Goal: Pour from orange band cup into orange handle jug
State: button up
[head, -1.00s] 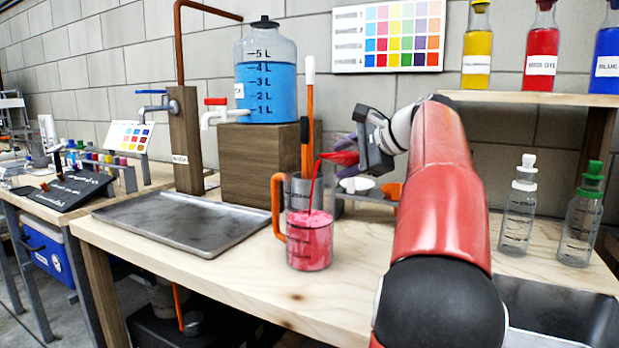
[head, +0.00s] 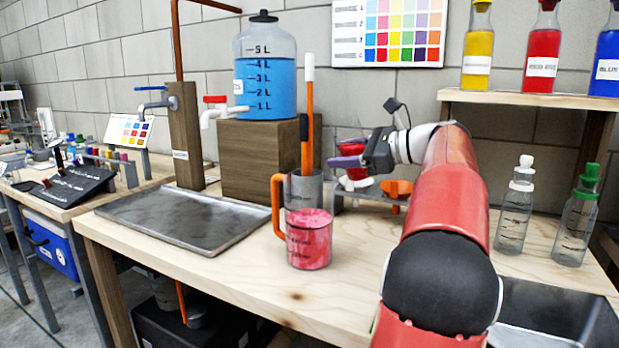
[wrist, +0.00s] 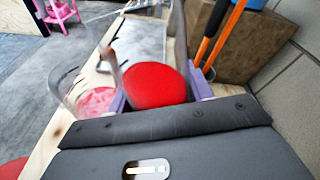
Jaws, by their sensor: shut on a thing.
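The jug with the orange handle (head: 309,240) stands upright on the wooden bench, its lower part filled with pinkish-red liquid. It also shows in the wrist view (wrist: 95,100), left of the held cup. My gripper (head: 350,157) is shut on a clear cup (head: 352,177) with red liquid in it, above the bench to the right of the jug and apart from it. The cup looks about upright, and no stream leaves it. In the wrist view, red liquid (wrist: 155,85) fills the cup between the purple fingers. I cannot make out its orange band.
A tall orange-handled tool (head: 307,120) stands behind the jug. A small rack with an orange piece (head: 397,188) is below my gripper. A metal tray (head: 180,222) lies left; a blue-filled tank (head: 266,80) stands on a wooden block behind. Two clear bottles (head: 517,205) stand right.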

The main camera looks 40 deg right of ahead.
aim_at(350, 178)
notch_tip(350, 178, down, 8)
jog(key=m+t+y+b, duration=0.1)
jog(key=m+b, duration=0.1)
jog(key=shift+m+t+y, duration=0.3)
jog(key=shift+m+t, duration=0.2)
jog(key=shift+m, duration=0.4)
jog(key=shift+d+r+p, duration=0.2)
jog(key=shift+r+p, duration=0.15)
jog(key=shift+r, duration=0.45)
jog(key=shift+d+r+p, duration=0.2)
jog(key=shift+r+p, duration=0.1)
jog(key=shift+r, duration=0.55)
jog(key=shift+d+r+p, duration=0.2)
jog(key=shift+r+p, duration=0.15)
jog(key=shift+r, duration=0.45)
jog(key=shift+s+f, duration=0.1)
jog(key=shift+s, duration=0.05)
